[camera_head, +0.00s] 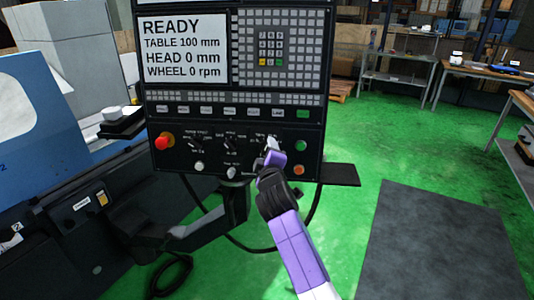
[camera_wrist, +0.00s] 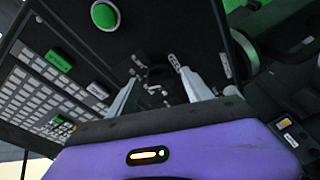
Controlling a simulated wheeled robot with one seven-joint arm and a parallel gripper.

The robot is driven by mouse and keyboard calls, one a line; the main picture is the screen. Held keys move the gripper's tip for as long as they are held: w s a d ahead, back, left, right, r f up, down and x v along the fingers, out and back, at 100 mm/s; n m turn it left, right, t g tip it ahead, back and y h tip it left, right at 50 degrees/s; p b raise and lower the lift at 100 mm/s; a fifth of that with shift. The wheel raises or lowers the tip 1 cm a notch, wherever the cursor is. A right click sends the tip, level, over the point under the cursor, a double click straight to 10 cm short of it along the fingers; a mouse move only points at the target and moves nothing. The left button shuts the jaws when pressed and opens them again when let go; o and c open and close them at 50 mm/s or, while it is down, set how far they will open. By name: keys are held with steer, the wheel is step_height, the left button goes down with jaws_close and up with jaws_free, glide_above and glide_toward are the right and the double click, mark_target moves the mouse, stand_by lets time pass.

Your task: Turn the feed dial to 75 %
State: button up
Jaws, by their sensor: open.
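The black control panel (camera_head: 217,148) carries a row of dials below its keys. My gripper (camera_head: 268,146) is at the right-hand dial of this row and hides most of it in the head view. In the wrist view my gripper (camera_wrist: 157,76) is open, its two pale fingers apart. A dark dial with white marks (camera_wrist: 154,90) shows between and beyond the fingertips. I cannot tell whether the fingers touch it. The dial labels are too small to read, so its setting and whether it is the feed dial are unclear.
The screen (camera_head: 184,48) reads READY, TABLE 100 mm, HEAD 0 mm, WHEEL 0 rpm. A red knob (camera_head: 163,141) is at the panel's left, a green button (camera_head: 302,146) and an orange button (camera_head: 299,170) at its right. A dark shelf (camera_head: 340,175) juts out at the right.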

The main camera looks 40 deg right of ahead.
steer(key=b+v, duration=0.1)
steer(key=v, duration=0.5)
steer(key=shift+s+a, duration=0.25)
steer(key=shift+s, duration=0.1)
step_height(320, 180, up, 4)
steer(key=a+m+t+y, duration=0.1)
steer(key=a+t, duration=0.2)
steer(key=s+a+f+m+t+y+b, duration=0.1)
steer(key=s+a+f+y, duration=0.25)
steer(key=s+a, duration=0.3)
steer(key=s+a+f+m+t+y, duration=0.2)
steer(key=s+a+f, duration=0.35)
steer(key=s, duration=0.25)
steer(key=s+a+f+g+y, duration=0.1)
steer(key=s+a+f, duration=0.1)
steer(key=s, duration=0.8)
steer(key=s+a+f+m+g+y+b, duration=0.1)
steer(key=s+a+f+g, duration=0.1)
steer(key=s, duration=0.7)
steer(key=s+a+f+m+g+y+b, duration=0.1)
steer(key=s+a+f, duration=0.3)
steer(key=s, duration=0.6)
steer(key=shift+s+a+f+g+y, duration=0.25)
steer(key=shift+s+a+g+y, duration=0.1)
steer(key=shift+a, duration=0.1)
steer(key=shift+c, duration=0.5)
